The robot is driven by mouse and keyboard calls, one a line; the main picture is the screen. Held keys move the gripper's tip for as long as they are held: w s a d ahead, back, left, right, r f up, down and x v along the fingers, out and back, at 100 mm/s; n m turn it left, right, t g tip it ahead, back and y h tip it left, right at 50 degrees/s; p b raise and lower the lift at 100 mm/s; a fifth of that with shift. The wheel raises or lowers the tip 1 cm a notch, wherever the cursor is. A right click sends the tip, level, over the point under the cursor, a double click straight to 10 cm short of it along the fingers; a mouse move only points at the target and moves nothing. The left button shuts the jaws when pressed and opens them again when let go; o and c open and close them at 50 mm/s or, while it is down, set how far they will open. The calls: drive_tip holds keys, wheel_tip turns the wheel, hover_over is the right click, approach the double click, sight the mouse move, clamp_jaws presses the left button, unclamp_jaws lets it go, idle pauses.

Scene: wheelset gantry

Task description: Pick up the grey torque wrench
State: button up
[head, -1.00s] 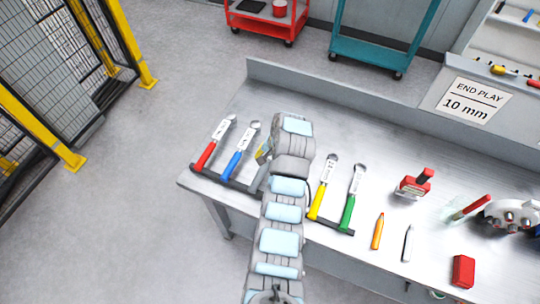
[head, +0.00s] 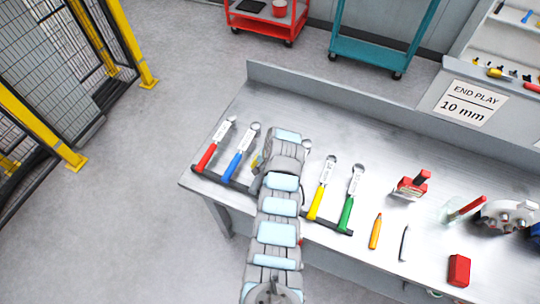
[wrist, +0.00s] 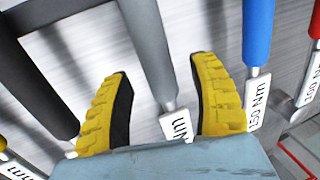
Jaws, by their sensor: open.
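The grey torque wrench (wrist: 150,45) shows in the wrist view, its grey handle running down between my yellow fingers to a white label ending in "Nm". My gripper (wrist: 160,70) is open, with one finger on each side of this wrench and a visible gap on both sides. Contact with the wrench cannot be told. In the head view my arm hides the grey wrench, and only a bit of a yellow finger (head: 254,161) shows.
A blue wrench (wrist: 258,30) and a red one lie to the right in the wrist view; a darker wrench (wrist: 30,75) lies to the left. Yellow (head: 316,202) and green (head: 346,213) wrenches lie right of my arm on the bench (head: 300,105). Bare bench lies behind them.

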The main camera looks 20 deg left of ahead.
drive_tip(key=shift+x, duration=0.9)
clamp_jaws()
